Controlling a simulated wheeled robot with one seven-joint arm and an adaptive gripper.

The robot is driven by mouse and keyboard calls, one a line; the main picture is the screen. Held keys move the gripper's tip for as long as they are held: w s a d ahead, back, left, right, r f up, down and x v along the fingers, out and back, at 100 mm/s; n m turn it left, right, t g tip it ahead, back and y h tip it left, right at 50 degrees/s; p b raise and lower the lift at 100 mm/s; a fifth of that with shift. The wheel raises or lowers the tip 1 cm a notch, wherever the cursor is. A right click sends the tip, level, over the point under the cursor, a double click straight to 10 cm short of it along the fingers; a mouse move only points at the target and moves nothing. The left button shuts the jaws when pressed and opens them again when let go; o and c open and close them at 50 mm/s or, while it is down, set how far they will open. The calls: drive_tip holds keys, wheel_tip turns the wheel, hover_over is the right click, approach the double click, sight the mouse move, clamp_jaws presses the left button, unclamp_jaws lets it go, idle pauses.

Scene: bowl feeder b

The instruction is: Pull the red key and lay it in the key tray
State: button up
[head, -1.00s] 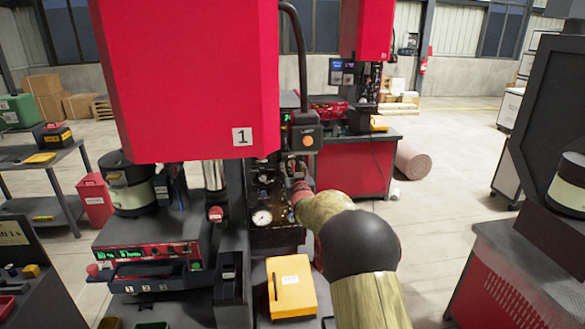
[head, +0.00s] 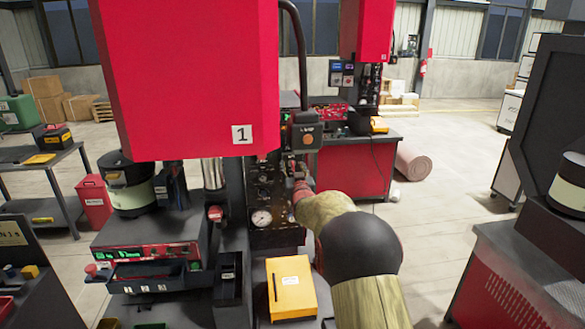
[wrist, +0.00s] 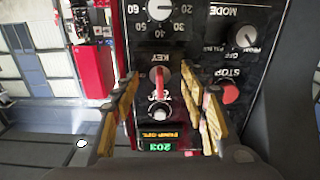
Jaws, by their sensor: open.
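The red key (wrist: 161,77) sits in a round key switch on the dark control panel (wrist: 183,55), under the upside-down word KEY in the wrist view. My gripper (wrist: 164,84) is open, with one yellowish finger on each side of the key and a gap to both. In the head view my arm reaches the panel (head: 262,238), and hides the key there. A small dark bin with a white label (head: 228,291) stands left of the yellow box; I cannot tell whether it is the key tray.
A red STOP button (wrist: 229,92) sits beside my right finger in the wrist view. A gauge and knobs crowd the panel. A yellow box (head: 292,290) lies below my arm. A large red housing (head: 185,75) hangs left of it.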

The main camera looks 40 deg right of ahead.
sight(293, 169)
drive_tip(key=c, duration=0.3)
idle(0.4)
drive_tip(key=c, duration=0.8)
clamp_jaws()
drive_tip(key=shift+b+v, duration=1.45)
drive_tip(key=shift+v, duration=1.55)
